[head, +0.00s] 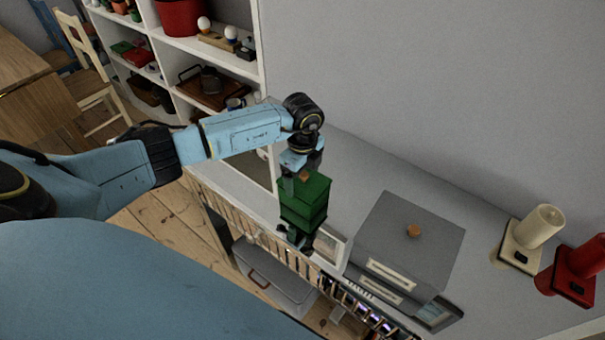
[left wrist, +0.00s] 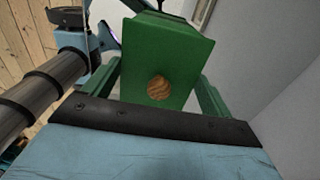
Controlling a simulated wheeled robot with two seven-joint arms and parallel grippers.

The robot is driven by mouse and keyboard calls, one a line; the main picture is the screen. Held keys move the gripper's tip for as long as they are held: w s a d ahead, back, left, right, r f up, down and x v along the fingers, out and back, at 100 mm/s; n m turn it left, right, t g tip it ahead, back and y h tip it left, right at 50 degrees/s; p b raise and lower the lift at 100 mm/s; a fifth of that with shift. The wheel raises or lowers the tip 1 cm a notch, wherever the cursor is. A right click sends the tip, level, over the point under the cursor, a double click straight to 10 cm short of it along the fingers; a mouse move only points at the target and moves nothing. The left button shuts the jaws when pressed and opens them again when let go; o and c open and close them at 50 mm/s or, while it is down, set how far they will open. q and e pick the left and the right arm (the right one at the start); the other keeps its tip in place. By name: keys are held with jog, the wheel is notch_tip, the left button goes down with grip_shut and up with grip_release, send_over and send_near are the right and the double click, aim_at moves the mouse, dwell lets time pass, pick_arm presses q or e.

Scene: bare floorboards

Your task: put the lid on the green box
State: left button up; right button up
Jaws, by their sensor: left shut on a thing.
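The green lid (head: 305,187), a dark green slab with a round wooden knob, is in my left gripper (head: 302,170). The left gripper is shut on it from above. In the left wrist view the lid (left wrist: 182,58) faces the camera, its knob near the middle. The green box (head: 301,216) is directly below the lid in the head view, near the front edge of the grey cabinet top. A thin dark line shows between lid and box; I cannot tell whether they touch. The lid hides the box's opening. My right gripper is not recognisable in either view.
A grey box with a wooden knob (head: 405,245) stands to the right on the cabinet top (head: 355,170). Cream (head: 530,238) and red (head: 575,275) devices stand farther right. A small dark object (head: 297,238) is just in front of the green box. White shelves stand behind my arm.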

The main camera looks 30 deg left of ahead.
pick_arm(q)
jog(key=shift+f, duration=0.35)
dwell(0.3)
jog(key=o, duration=0.8)
jog(key=shift+r+p, duration=3.15)
jog(key=shift+r, duration=0.4)
